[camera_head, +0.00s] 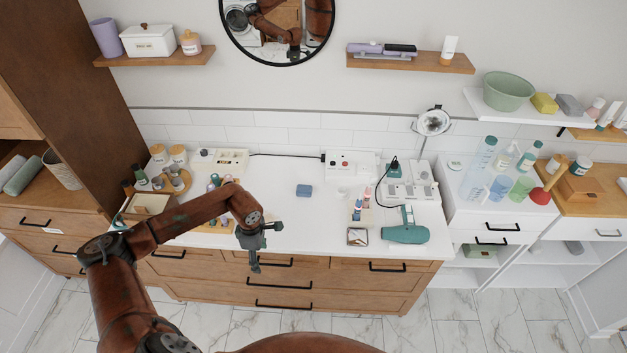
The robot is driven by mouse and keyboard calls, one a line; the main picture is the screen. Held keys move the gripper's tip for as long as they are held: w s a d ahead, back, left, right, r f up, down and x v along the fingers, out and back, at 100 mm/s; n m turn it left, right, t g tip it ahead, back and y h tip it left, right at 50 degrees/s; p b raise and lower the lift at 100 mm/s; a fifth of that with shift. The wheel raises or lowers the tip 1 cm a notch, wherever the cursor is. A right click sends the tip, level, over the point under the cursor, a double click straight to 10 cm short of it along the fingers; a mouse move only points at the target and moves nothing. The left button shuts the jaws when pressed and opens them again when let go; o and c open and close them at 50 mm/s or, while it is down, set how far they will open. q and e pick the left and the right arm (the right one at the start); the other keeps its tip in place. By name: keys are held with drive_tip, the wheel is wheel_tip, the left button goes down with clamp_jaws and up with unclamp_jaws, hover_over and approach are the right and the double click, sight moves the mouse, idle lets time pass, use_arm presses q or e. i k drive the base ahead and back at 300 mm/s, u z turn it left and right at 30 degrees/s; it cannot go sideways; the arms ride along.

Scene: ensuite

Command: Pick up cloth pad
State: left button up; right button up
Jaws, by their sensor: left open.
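A small blue pad (304,190), which looks like the cloth pad, lies flat on the white countertop near its middle. My left gripper (268,248) is at the front edge of the counter, in front of and to the left of the pad. It is open and empty, apart from the pad, with its fingers spread. My right gripper is out of view.
Several small bottles (217,182) stand left of the pad, partly behind my left arm. A white box (350,165) with a black cable is behind it. A teal hair dryer (405,228) lies to the right. The countertop (290,225) around the pad is clear.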

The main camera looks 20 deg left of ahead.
sight(303, 190)
drive_tip(key=u, duration=0.05)
drive_tip(key=i, duration=1.3)
